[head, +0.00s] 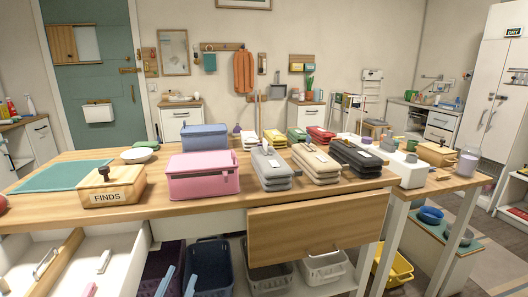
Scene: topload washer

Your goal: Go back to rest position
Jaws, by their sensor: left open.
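My left gripper (178,284) shows only at the bottom edge, left of centre, as two blue fingertips standing apart. It is open, with nothing seen between the tips. It is low in front of the wooden table (120,213), below the tabletop, with the baskets under the table behind it. The rest of the left arm is out of the picture. My right gripper is not in view. No washer is in view.
On the table are a pink case (203,182), a blue case (204,137), grey pouches (271,168) and a wooden FINDS box (112,193). A wooden panel (312,228) hangs at its front. A dark blue basket (210,268) sits below. White drawers (70,255) fill the lower left.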

